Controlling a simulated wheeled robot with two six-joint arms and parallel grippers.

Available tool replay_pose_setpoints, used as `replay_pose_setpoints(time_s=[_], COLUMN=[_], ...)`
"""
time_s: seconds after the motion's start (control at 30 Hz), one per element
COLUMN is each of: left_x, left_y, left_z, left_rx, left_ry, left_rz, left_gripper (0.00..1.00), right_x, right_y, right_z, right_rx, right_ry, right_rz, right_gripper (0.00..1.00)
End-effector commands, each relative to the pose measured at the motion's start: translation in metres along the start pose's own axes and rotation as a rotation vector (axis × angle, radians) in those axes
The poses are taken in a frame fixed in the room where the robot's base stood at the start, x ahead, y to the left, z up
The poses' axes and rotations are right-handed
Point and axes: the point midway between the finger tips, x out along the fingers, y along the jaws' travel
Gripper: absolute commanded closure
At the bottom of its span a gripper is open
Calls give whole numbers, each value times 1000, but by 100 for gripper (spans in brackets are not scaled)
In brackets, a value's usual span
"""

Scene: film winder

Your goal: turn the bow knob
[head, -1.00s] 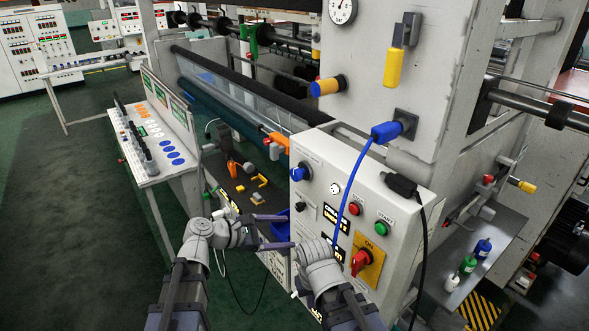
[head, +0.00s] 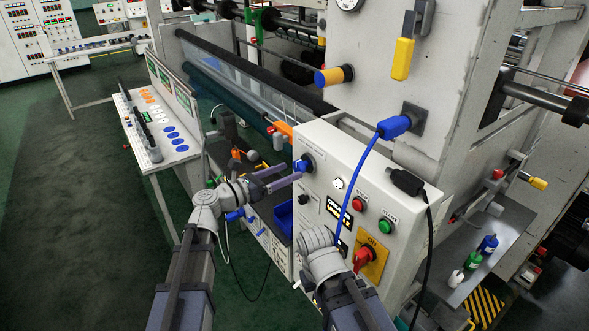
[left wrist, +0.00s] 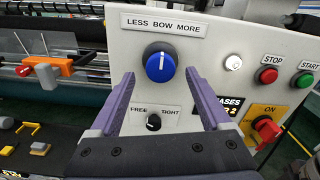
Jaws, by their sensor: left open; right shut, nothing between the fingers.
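The blue round bow knob (head: 304,164) is on the upper left of the white control panel's front. In the left wrist view the bow knob (left wrist: 160,64) sits under the label "LESS BOW MORE", its white line pointing nearly straight up. My left gripper (head: 288,174) is open, its two purple fingers reaching toward the knob. In the left wrist view the fingertips (left wrist: 160,84) are apart, left and right, just below the knob, with nothing between them. My right gripper (head: 318,240) is low in front of the panel; its fingers are mostly hidden behind its wrist.
The panel (left wrist: 228,42) also has a small black FREE/TIGHT knob (left wrist: 153,122), a red stop button (head: 358,204), a green start button (head: 386,227) and a red switch (head: 363,259). A blue cable (head: 356,182) hangs over the panel front. An orange-handled part (left wrist: 52,66) lies left of the panel.

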Motion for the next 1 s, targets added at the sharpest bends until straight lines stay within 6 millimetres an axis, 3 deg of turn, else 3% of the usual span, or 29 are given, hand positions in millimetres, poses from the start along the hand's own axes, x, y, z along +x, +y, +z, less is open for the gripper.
replay_pose_setpoints(time_s=[0.2, 0.6, 1.0], left_x=[26, 33, 32], left_y=[0, 0, 0], left_z=[0, 0, 0], left_rx=[1, 2, 2], left_ry=[1, 1, 1], left_rz=[-1, 0, 0], left_gripper=[19, 19, 62], right_x=[0, 0, 0], right_y=[0, 0, 0], right_z=[0, 0, 0], right_rx=[0, 0, 0], right_ry=[0, 0, 0], right_rz=[0, 0, 0], right_gripper=[100, 100, 100])
